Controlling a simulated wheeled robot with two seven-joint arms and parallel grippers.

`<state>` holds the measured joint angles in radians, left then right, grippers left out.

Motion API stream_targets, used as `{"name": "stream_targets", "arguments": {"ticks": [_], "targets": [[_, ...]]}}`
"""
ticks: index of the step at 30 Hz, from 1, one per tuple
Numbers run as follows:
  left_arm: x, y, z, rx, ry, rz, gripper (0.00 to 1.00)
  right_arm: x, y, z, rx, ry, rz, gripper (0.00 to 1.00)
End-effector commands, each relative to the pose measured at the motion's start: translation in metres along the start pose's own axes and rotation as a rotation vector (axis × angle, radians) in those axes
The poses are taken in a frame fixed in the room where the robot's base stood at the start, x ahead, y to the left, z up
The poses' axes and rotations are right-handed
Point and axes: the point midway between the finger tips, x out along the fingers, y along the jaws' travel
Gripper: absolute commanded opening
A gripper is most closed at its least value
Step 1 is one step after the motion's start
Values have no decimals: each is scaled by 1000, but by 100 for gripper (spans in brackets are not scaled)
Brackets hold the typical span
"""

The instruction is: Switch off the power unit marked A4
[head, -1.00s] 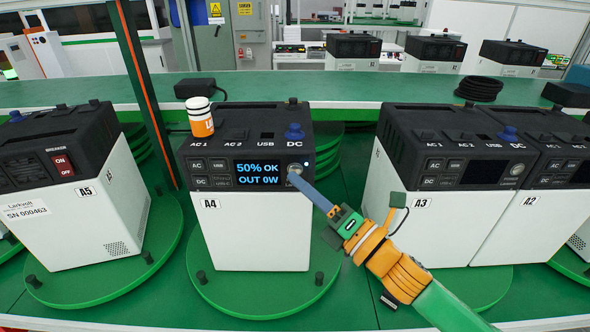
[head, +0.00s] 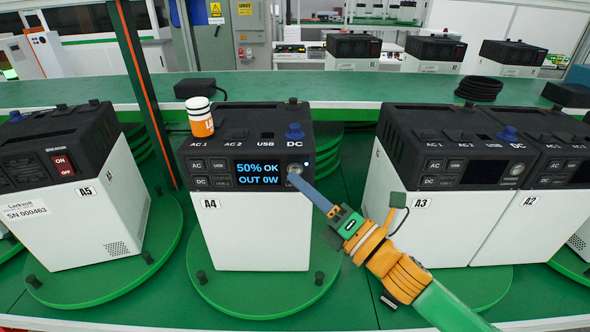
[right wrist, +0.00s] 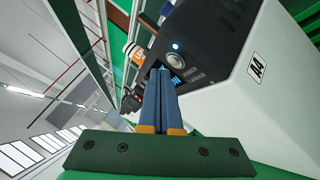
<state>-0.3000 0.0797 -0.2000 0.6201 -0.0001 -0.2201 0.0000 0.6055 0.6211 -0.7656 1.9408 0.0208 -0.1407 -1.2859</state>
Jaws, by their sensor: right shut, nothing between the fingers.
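The power unit marked A4 (head: 262,240) stands on a green turntable disc in the head view, with a black top and white body. Its lit screen (head: 259,174) reads 50% OK, OUT 0W. A small light glows above the round button (head: 295,170) right of the screen. My right gripper (head: 298,181) is shut and empty, its blue fingertips at or just in front of that button; I cannot tell if they touch. In the right wrist view the shut fingers (right wrist: 161,75) point at the unit's front panel, near the round button (right wrist: 176,60). My left gripper is not in view.
An orange and white cylinder (head: 200,118) stands on A4's top left. Unit A5 (head: 75,200) is at left, units A3 (head: 420,220) and A2 (head: 530,220) at right. A dark post (head: 142,90) rises between A5 and A4. A coiled cable (head: 479,88) lies behind.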

Motion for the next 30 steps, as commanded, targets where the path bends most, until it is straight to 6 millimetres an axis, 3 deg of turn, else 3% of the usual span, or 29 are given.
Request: {"name": "stream_targets", "arguments": {"ticks": [30], "targets": [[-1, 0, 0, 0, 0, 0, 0, 6, -4, 4, 0, 0, 0, 0]]}}
